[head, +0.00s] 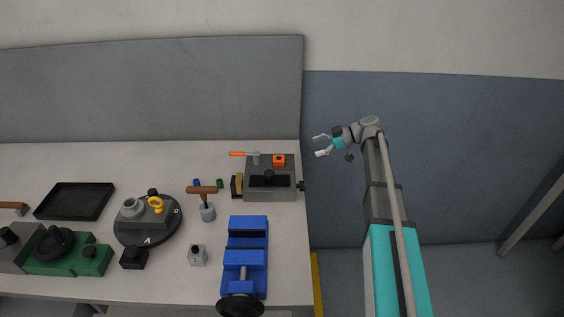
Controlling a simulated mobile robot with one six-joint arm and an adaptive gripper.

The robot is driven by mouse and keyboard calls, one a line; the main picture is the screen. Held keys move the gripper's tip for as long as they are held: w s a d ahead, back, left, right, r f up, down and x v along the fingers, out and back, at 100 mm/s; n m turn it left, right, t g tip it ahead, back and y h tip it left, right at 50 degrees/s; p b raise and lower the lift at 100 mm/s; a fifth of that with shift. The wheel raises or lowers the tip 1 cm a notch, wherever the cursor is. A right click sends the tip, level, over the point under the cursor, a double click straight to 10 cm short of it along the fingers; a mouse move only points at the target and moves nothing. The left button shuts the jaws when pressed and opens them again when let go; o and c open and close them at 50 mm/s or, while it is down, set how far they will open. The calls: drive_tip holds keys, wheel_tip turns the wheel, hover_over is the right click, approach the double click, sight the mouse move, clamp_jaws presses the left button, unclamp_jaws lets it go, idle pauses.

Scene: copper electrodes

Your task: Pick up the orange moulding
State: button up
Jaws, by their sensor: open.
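An orange moulding (279,160) shows as a small orange block with a dark spot on its top. It sits on the back right part of a dark grey block-like device (283,189) near the table's right edge. My gripper (318,145) is open and empty. It is to the right of the moulding in the picture, past the table's right edge, and apart from it. The underside of the moulding is hidden.
An orange-handled tool (239,154) lies just left of the moulding. A blue vise (247,251) stands in front. A round dark turntable (147,228), a hammer in a grey holder (206,211) and a black tray (75,201) are further left. The table's back strip is mostly clear.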

drive_tip(key=b, duration=0.3)
approach(278, 158)
drive_tip(key=a+f, duration=0.2)
drive_tip(key=a, duration=0.1)
drive_tip(key=shift+w, duration=0.2)
drive_tip(key=shift+a+f, duration=0.1)
drive_tip(key=shift+a, duration=0.45)
drive_tip(key=shift+s+b+x, duration=0.2)
drive_tip(key=shift+b+x, duration=0.7)
drive_tip(key=shift+x, duration=1.75)
drive_tip(key=c, duration=1.1)
drive_tip(key=shift+r, duration=0.25)
drive_tip(key=shift+c, duration=0.2)
